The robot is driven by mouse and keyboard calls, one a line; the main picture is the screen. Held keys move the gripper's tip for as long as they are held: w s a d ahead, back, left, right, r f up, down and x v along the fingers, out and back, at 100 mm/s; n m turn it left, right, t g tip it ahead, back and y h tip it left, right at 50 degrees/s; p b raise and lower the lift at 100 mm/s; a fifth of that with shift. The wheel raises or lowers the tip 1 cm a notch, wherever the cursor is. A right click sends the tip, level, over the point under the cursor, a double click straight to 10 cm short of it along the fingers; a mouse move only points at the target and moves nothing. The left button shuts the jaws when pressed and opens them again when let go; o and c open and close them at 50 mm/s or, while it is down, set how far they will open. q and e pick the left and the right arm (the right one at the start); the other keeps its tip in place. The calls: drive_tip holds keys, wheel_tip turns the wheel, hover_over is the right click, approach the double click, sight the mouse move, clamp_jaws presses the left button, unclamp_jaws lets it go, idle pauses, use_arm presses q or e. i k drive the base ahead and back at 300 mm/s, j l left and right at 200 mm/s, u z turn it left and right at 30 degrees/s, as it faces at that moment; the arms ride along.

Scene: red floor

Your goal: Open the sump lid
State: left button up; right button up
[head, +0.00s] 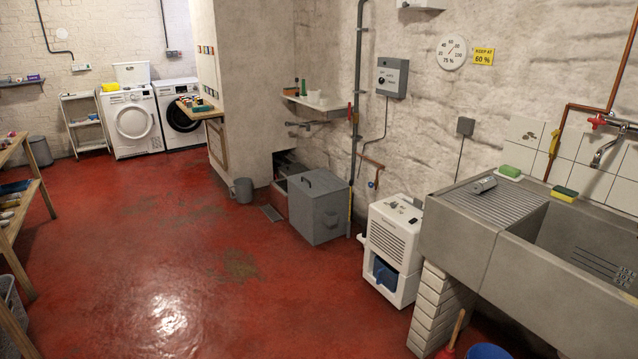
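A grey box (322,216) stands on the red floor against the far wall, left of the white dehumidifier. Its flat grey lid (316,183) has a small dark handle on top and looks closed. I cannot tell for certain that this is the sump lid. Neither of my grippers is in view.
The white dehumidifier (393,240) stands close to the box's right, then the stone sink (470,220) on white bricks. A grey bucket (243,190) stands left of the grate. A wooden shelf unit (35,190) is at the left. The middle floor is clear.

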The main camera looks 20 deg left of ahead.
sight(320, 182)
drive_tip(key=i+j+u, duration=0.25)
drive_tip(key=i+j, duration=0.15)
drive_tip(key=i+j+u, duration=0.55)
drive_tip(key=i, duration=0.35)
drive_tip(key=i+j+u, duration=0.15)
drive_tip(key=i+u, duration=0.15)
drive_tip(key=i, duration=0.15)
drive_tip(key=i+u, duration=0.25)
drive_tip(key=i, duration=0.25)
drive_tip(key=i+z, duration=0.1)
drive_tip(key=i, duration=0.4)
drive_tip(key=i+j+z, duration=0.1)
drive_tip(key=i, duration=0.35)
drive_tip(key=i+j+z, duration=0.1)
drive_tip(key=i, duration=0.4)
drive_tip(key=i+j+z, duration=0.1)
drive_tip(key=i, duration=0.35)
drive_tip(key=j, duration=0.05)
